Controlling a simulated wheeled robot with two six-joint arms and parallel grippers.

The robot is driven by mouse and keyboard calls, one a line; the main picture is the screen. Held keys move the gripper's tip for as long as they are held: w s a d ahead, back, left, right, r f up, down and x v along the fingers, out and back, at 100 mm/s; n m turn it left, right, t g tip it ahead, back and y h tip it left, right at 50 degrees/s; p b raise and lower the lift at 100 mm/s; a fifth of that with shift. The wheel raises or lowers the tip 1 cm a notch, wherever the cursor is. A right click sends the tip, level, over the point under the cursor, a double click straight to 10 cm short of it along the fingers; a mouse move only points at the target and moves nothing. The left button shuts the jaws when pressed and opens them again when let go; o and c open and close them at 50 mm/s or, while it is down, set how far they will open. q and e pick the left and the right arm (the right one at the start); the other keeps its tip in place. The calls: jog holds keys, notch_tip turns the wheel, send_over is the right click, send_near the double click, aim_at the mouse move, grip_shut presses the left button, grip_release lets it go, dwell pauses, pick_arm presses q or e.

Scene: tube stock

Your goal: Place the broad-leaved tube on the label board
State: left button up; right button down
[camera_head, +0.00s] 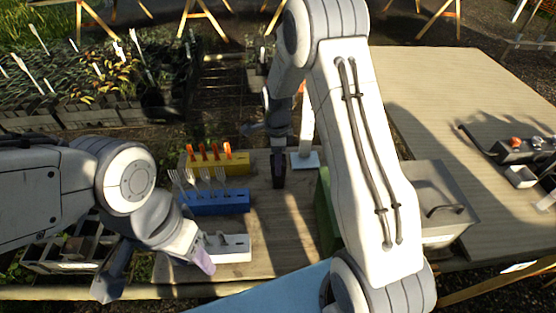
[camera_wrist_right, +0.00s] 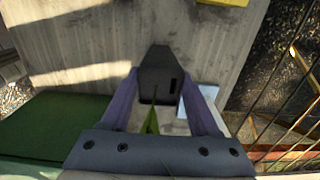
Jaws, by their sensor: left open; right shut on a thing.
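My right gripper (camera_wrist_right: 160,82) is shut on a dark tube (camera_wrist_right: 158,62), with a green leaf (camera_wrist_right: 152,122) showing between the fingers in the right wrist view. In the head view the tube (camera_head: 279,172) hangs upright below the right gripper (camera_head: 276,143), above or at the wooden bench; I cannot tell if it touches. A small pale board with an upright white post, likely the label board (camera_head: 313,161), lies just right of the tube. It also shows beside the right finger in the wrist view (camera_wrist_right: 209,93), partly hidden. My left gripper (camera_head: 157,270) is open and empty at the front left.
Yellow (camera_head: 236,166), blue (camera_head: 225,201) and white (camera_head: 238,249) blocks stand left of the tube, the yellow with orange pieces, the blue with fork-like pieces. A green block (camera_head: 324,215) and grey lidded box (camera_head: 440,190) stand to the right. Planted trays fill the back left.

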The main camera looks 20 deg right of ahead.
jog(key=shift+c, duration=0.7)
grip_release()
jog(key=shift+f, duration=0.1)
notch_tip(320, 180, up, 12)
jog(key=s+a+r+n, duration=0.5)
jog(key=s+a+n, duration=0.9)
jog(key=s+a+n+y, duration=0.1)
jog(key=s+n, duration=1.3)
jog(key=s, duration=0.1)
jog(key=shift+s+a+n, duration=0.2)
jog(key=shift+a+n, duration=0.1)
jog(key=shift+a, duration=0.05)
